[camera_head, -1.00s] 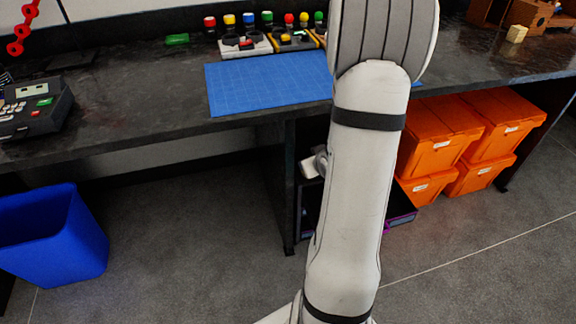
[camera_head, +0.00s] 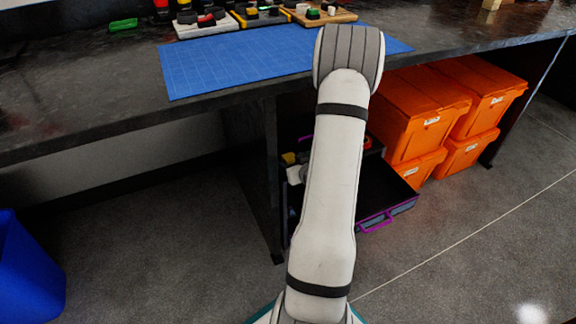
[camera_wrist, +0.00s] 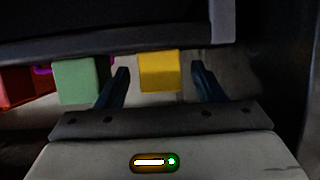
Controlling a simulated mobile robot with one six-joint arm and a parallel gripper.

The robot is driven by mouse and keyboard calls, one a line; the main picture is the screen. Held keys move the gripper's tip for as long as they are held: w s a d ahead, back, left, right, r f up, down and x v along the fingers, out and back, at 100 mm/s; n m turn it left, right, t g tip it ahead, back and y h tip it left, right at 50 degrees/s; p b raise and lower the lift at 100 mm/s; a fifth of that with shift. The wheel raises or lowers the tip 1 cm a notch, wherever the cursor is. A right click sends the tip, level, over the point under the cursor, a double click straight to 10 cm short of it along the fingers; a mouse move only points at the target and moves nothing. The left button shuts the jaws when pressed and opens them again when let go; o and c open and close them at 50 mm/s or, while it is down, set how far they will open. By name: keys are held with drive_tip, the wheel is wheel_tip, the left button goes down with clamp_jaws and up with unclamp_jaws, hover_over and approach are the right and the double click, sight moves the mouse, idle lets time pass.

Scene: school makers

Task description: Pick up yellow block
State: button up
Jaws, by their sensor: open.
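The yellow block (camera_wrist: 158,72) shows in the wrist view between the two dark fingers of my open gripper (camera_wrist: 160,80), with a gap on each side. I cannot tell whether it lies level with the fingertips or beyond them. A dark panel edge cuts across just above it. In the head view a small yellow patch (camera_head: 289,158) shows under the workbench beside my arm, probably the same block. My arm hides most of that spot, and the fingers do not show there.
A pale green block (camera_wrist: 78,80) sits left of the left finger, with a red block (camera_wrist: 22,88) farther left. An open dark drawer with a purple handle (camera_head: 385,215) stands right of my arm. Orange bins (camera_head: 420,110), the workbench edge (camera_head: 130,128) and a blue bin (camera_head: 28,270) surround the floor.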

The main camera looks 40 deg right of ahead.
drive_tip(key=shift+x, duration=0.95)
